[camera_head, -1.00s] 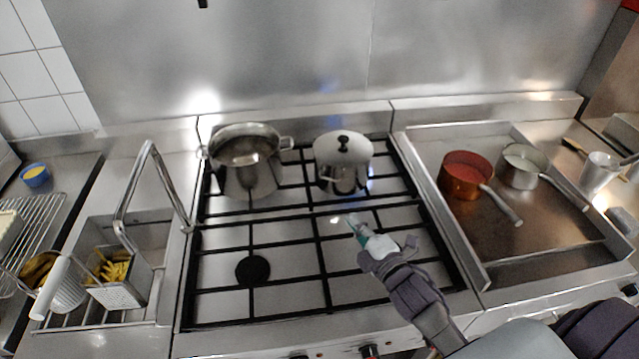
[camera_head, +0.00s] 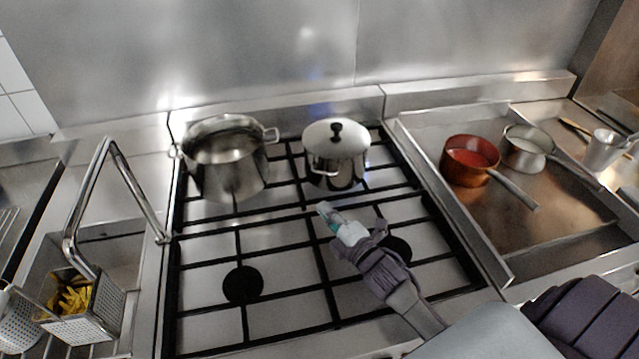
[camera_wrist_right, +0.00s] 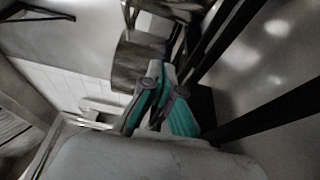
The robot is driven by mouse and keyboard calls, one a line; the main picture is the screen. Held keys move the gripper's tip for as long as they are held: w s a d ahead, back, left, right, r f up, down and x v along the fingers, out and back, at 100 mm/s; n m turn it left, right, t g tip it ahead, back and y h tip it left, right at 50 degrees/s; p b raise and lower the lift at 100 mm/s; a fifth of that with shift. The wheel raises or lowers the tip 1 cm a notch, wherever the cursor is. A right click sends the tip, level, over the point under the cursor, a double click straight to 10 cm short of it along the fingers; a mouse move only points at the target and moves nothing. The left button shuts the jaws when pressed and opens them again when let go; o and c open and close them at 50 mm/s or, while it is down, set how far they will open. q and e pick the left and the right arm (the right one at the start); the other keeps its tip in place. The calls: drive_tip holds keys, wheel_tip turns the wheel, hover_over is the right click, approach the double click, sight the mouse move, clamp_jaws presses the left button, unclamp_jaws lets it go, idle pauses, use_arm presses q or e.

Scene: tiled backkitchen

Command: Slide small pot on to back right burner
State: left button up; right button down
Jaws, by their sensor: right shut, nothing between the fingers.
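The small pot (camera_head: 336,160), steel with a lid and a black knob, stands on the back right of the hob grate (camera_head: 313,245). My right gripper (camera_head: 324,210) is shut and empty over the grate, in front of the small pot and apart from it. The same gripper shows with teal finger pads in the right wrist view (camera_wrist_right: 160,92). The back right burner is hidden under the small pot, so I cannot tell how well the pot is centred on it. My left gripper is not in view.
A large open steel pot (camera_head: 226,165) stands on the back left. A copper pan (camera_head: 468,158) and a steel saucepan (camera_head: 524,148) sit on the steel tray (camera_head: 480,232) at right. A fryer basket (camera_head: 92,305) is at left. The front left grate is clear.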

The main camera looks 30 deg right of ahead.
sight(320, 185)
drive_tip(key=w, duration=0.2)
drive_tip(key=w+p, duration=0.1)
drive_tip(key=w, duration=0.4)
drive_tip(key=shift+w+a, duration=0.35)
drive_tip(key=shift+w, duration=0.05)
drive_tip(key=shift+w+d+p, duration=0.25)
drive_tip(key=shift+d+p, duration=0.5)
drive_tip(key=shift+d, duration=0.5)
drive_tip(key=shift+w+d, duration=0.1)
drive_tip(key=shift+d, duration=0.6)
drive_tip(key=shift+f, duration=0.1)
drive_tip(key=shift+a, duration=0.1)
